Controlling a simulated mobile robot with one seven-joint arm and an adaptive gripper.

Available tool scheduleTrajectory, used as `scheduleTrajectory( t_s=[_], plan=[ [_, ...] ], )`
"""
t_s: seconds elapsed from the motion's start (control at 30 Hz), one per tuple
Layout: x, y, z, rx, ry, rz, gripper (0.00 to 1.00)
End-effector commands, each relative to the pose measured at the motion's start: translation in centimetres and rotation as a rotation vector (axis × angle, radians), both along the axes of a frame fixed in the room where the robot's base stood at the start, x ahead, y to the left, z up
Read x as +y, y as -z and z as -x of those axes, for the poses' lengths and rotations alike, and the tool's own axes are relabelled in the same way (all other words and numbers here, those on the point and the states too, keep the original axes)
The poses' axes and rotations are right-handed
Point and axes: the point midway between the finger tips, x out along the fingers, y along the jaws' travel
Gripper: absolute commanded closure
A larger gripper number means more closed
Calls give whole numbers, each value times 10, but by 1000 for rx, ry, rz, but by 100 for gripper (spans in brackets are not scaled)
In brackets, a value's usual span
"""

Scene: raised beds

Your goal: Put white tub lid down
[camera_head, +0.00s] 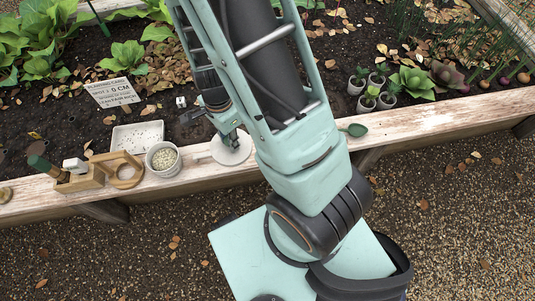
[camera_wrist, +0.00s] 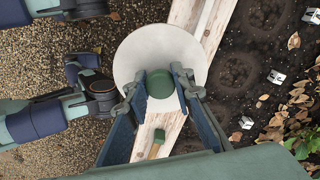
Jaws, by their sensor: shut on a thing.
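The white tub lid (camera_head: 232,151) is a flat round disc that shows over the wooden ledge of the raised bed, partly hidden by my gripper (camera_head: 229,137). In the wrist view the lid (camera_wrist: 135,52) has a round green knob (camera_wrist: 160,84). My gripper (camera_wrist: 160,88) has its two fingers on either side of this knob, shut on it. The disc covers part of the ledge below. I cannot tell whether it touches the ledge or hangs just above it. A round white tub (camera_head: 163,158) of pale granules stands open on the ledge, left of the lid.
Several potted seedlings (camera_head: 357,82) and a sign (camera_head: 112,93) stand in the soil. The ledge at right is clear.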

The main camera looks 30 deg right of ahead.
Motion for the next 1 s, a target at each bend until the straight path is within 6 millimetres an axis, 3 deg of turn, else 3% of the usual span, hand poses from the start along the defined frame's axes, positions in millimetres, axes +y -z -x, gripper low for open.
scheduleTrajectory(
  t_s=[0.03, 0.1, 0.33, 0.47, 0.73, 0.83, 1.0],
  plan=[
    [-7, 27, 14, 6, 88, 1, 98],
    [-13, 39, 26, 2, 178, -1, 98],
    [-24, 53, 36, -3, 274, -1, 98],
    [-44, 64, 24, -5, 280, -1, 98],
    [-101, 95, -10, -3, 277, -2, 98],
    [-113, 117, -17, 0, 273, -3, 98],
    [-129, 136, -28, -2, 271, -3, 98]
  ],
)
